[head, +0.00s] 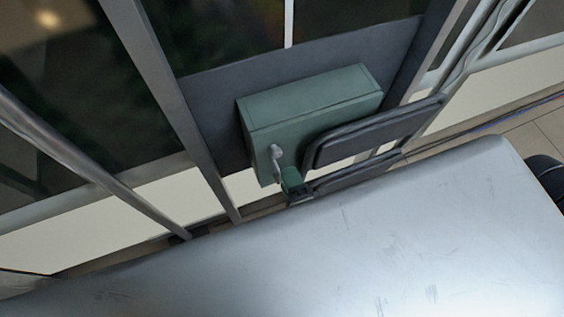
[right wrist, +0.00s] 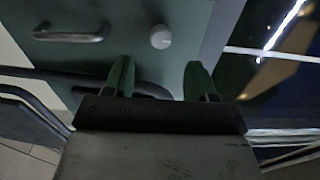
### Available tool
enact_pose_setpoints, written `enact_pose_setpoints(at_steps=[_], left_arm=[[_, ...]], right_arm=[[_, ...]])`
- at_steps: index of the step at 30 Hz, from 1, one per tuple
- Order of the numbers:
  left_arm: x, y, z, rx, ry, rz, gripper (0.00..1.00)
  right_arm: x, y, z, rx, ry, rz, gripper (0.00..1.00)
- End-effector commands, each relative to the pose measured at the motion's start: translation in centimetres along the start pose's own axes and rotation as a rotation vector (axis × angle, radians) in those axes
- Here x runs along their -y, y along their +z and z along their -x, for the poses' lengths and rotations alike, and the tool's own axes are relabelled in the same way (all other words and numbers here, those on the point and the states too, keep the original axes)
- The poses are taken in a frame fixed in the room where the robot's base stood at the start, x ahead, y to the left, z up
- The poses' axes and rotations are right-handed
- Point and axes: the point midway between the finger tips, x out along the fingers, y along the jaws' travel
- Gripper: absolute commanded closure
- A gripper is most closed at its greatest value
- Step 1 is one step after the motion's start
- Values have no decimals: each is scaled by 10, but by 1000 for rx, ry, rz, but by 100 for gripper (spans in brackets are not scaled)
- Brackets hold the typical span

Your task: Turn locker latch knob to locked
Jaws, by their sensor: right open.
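A grey-green locker (head: 315,98) is fixed to a dark panel in the head view. Pale fittings (head: 275,151) show on its front face, but I cannot separate knob from handle there. In the right wrist view, the round pale latch knob (right wrist: 160,37) is on the green locker door (right wrist: 115,20), with a grey bar handle (right wrist: 70,35) to its left. My right gripper (right wrist: 158,68) is open and empty, its green fingertips apart, with the knob beyond the gap. In the head view, it shows (head: 291,181) just below the fittings. My left gripper is out of view.
A dark folding seat (head: 370,135) stands close to the locker's right side; its dark tubes (right wrist: 45,78) pass near my right fingers. Metal posts (head: 165,95) stand left of the locker. A large pale grey surface (head: 400,235) fills the foreground.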

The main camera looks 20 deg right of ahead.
Motion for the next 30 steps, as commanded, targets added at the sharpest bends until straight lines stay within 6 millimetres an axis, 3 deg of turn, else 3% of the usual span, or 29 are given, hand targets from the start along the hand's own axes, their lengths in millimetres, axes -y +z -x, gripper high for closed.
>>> enact_pose_setpoints(at_steps=[3, 7, 25, 28, 30], left_arm=[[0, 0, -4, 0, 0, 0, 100], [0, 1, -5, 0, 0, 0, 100], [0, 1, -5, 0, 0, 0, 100], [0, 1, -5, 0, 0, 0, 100], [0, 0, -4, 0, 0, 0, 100]], right_arm=[[-1, 0, 19, 2, 1, 1, 43], [0, 0, 30, 1, 0, 1, 43], [0, 0, 32, 1, 0, 1, 43], [-10, 1, 32, 17, 20, 39, 43], [-32, 3, 32, 54, 63, 124, 43]])
